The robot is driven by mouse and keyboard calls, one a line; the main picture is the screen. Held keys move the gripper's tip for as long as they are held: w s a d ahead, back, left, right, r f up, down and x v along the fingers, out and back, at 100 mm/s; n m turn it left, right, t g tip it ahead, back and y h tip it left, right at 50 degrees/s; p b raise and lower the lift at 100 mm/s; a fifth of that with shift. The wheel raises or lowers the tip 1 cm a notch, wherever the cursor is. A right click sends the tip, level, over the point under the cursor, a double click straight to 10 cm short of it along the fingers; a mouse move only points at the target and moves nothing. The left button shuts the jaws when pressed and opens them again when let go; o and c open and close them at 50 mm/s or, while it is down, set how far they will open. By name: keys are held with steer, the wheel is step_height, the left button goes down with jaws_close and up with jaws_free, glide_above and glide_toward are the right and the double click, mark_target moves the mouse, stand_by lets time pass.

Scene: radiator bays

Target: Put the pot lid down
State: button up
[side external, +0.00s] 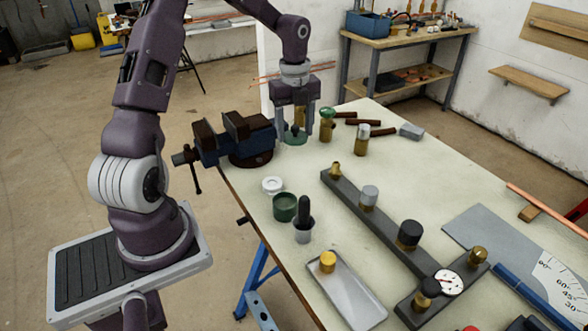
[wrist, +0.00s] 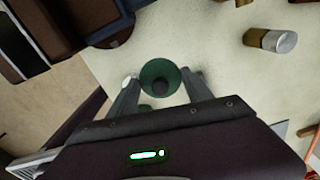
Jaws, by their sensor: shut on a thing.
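The pot lid (side external: 295,140) is a green disc with a dark knob, beside the blue vise at the far part of the bench. My gripper (side external: 296,129) points down, shut on the lid. In the wrist view the lid (wrist: 158,72) lies between my two fingertips, with its dark knob in the middle. The lid is at or close above the bench top; I cannot tell whether it touches. A green pot (side external: 285,208) stands near the bench's left edge, apart from the lid.
The vise (side external: 236,140) is close left of my gripper. Brass-coloured valves (side external: 361,140) and dark-handled tools (side external: 368,130) lie to the right. Bare bench lies between.

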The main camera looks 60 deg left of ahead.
mark_target(295, 168)
steer(key=f, duration=0.7)
steer(key=a+f, duration=0.1)
steer(key=f, duration=0.2)
steer(key=shift+w+f, duration=0.25)
steer(key=shift+f, duration=0.15)
steer(key=o, duration=1.3)
steer(key=shift+o, duration=0.2)
